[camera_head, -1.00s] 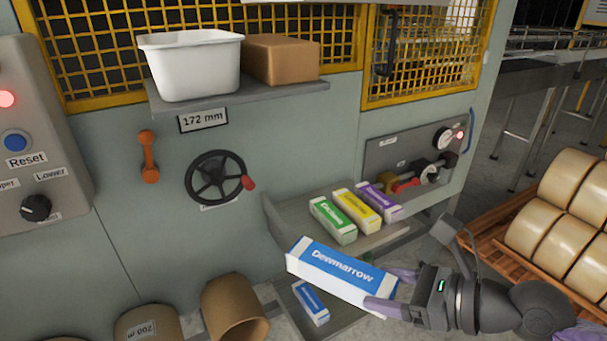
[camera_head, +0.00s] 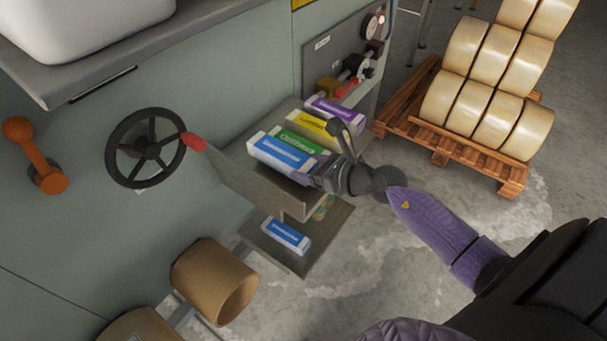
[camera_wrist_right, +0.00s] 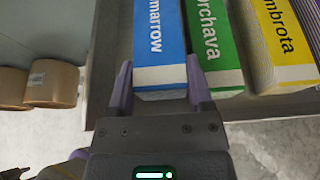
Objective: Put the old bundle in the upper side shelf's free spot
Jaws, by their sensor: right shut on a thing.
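A long blue-and-white bundle (camera_head: 280,153) lies on the upper side shelf (camera_head: 252,184), at its left side. In the right wrist view, this blue bundle (camera_wrist_right: 158,45) reads "...marrow". My right gripper (camera_head: 318,174) is shut on its near end, with one finger on each side; the fingers (camera_wrist_right: 160,65) show clearly in the wrist view. The right finger is between it and the green bundle (camera_head: 302,143). A yellow bundle (camera_head: 312,124) and a purple bundle (camera_head: 335,108) stand beyond. Another, blue bundle (camera_head: 286,236) lies on the lower shelf (camera_head: 305,257). My left gripper is out of view.
A black handwheel (camera_head: 148,148) with a red knob is left of the shelf. A grey ledge with a white bin (camera_head: 85,25) juts out at the upper left. Cardboard tubes (camera_head: 215,280) are below. A pallet of rolls (camera_head: 455,150) stands at the right.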

